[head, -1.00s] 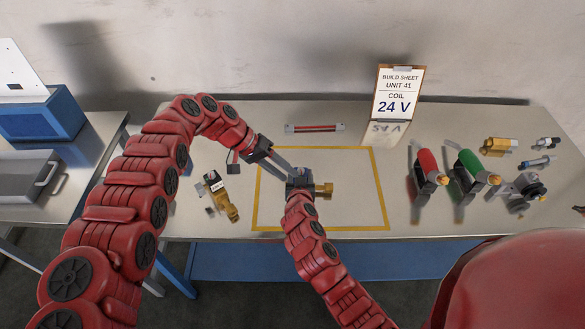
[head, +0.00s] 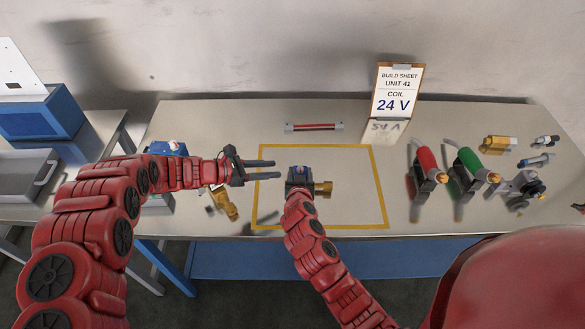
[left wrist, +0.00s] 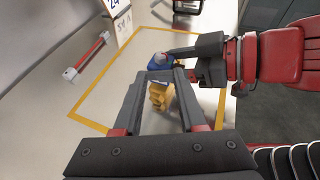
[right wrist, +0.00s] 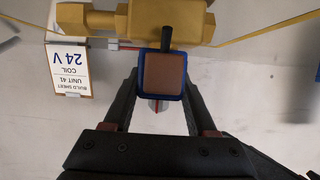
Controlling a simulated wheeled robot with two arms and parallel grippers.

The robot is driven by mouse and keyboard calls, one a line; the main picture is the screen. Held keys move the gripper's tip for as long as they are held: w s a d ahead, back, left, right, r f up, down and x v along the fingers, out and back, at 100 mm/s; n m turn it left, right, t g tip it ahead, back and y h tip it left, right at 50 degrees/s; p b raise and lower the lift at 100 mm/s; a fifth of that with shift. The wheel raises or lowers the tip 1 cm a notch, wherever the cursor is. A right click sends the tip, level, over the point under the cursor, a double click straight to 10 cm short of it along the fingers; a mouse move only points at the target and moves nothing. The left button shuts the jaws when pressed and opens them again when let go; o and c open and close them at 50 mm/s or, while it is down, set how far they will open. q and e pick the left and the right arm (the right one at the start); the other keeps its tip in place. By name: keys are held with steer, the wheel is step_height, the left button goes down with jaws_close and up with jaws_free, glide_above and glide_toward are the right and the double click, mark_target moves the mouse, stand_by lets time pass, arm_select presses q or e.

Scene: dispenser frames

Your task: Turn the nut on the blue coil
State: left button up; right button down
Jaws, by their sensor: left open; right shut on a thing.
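The blue coil (head: 297,172) is on a brass valve body (head: 323,188) over the taped square. My right gripper (right wrist: 160,85) is shut on the coil; its blue edges and brown face (right wrist: 165,73) show between the fingers, with the brass body (right wrist: 165,20) above. A pale, rounded part, likely the nut (left wrist: 160,58), tops the coil in the left wrist view; its turn cannot be told. My left gripper (head: 270,169) is open and empty, left of the coil and apart from it, fingers pointing right. In the left wrist view the brass body (left wrist: 160,97) shows between its fingers.
A build sheet reading 24 V (head: 397,92) stands at the back. A red bar (head: 314,127) lies behind the taped square (head: 378,190). Red (head: 427,162) and green (head: 470,163) handled tools and brass fittings (head: 498,144) are at right. Another brass valve (head: 222,203) lies under my left arm.

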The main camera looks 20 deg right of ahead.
mark_target(297, 168)
arm_select(q)
steer(key=x, duration=0.8)
steer(key=shift+s, duration=0.1)
jaws_close()
